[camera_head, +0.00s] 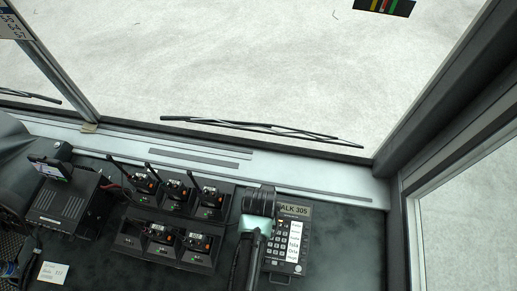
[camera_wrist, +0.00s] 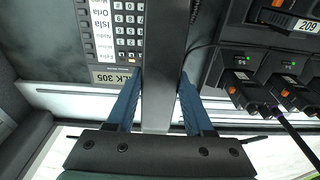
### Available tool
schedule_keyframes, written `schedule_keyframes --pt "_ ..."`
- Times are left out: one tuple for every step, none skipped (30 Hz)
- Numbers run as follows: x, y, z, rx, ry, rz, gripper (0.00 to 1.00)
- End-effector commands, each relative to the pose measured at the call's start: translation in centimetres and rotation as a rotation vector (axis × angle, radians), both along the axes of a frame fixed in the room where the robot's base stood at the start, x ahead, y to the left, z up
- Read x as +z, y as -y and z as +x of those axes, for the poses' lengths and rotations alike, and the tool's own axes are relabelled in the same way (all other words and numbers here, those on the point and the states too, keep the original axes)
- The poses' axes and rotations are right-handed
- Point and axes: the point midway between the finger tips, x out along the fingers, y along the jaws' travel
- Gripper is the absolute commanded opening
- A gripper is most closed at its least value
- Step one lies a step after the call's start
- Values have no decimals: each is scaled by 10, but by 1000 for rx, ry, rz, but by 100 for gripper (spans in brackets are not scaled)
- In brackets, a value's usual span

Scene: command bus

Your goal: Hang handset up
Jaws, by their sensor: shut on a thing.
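In the wrist view, the dark grey handset (camera_wrist: 163,50) runs lengthwise through the middle of the picture. The two blue fingers of my gripper (camera_wrist: 160,80) close on it from both sides. In the head view, the teal and black body of my gripper (camera_head: 254,224) is above the left part of the phone unit. The long dark handset (camera_head: 254,262) shows below it. The phone unit (camera_head: 298,213) has a keypad, name labels and a plate ending in 305; its keypad also shows in the wrist view (camera_wrist: 128,25). The cradle is hidden, and I cannot tell whether the handset touches it.
Several handheld radios (camera_head: 174,190) with antennas stand in chargers (camera_head: 128,241) left of the phone. A black box (camera_head: 64,205) with a small screen sits further left. The windscreen ledge (camera_head: 310,183) runs behind. A window pillar (camera_head: 397,235) rises at the right.

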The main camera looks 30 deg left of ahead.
Motion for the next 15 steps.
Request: schedule_keyframes --pt "4 -4 -4 11 3 1 0" --pt "3 -5 -5 15 6 3 0" --pt "2 -7 -5 19 9 4 0" --pt "1 -8 -6 21 10 4 0" --pt "-1 -8 -6 22 11 4 0" --pt "-3 -8 -6 22 11 5 0" --pt "-4 -8 -6 22 12 5 0" --pt "-6 -8 -6 22 12 5 0" --pt "-8 -8 -6 22 12 5 0" --pt "-10 -8 -6 22 12 5 0" --pt "-12 -8 -6 22 12 5 0" --pt "-15 -8 -6 21 12 5 0" --pt "-17 -8 -6 21 12 5 0" --pt "-20 -8 -5 21 12 5 0" --pt "-23 -8 -6 21 12 5 0"
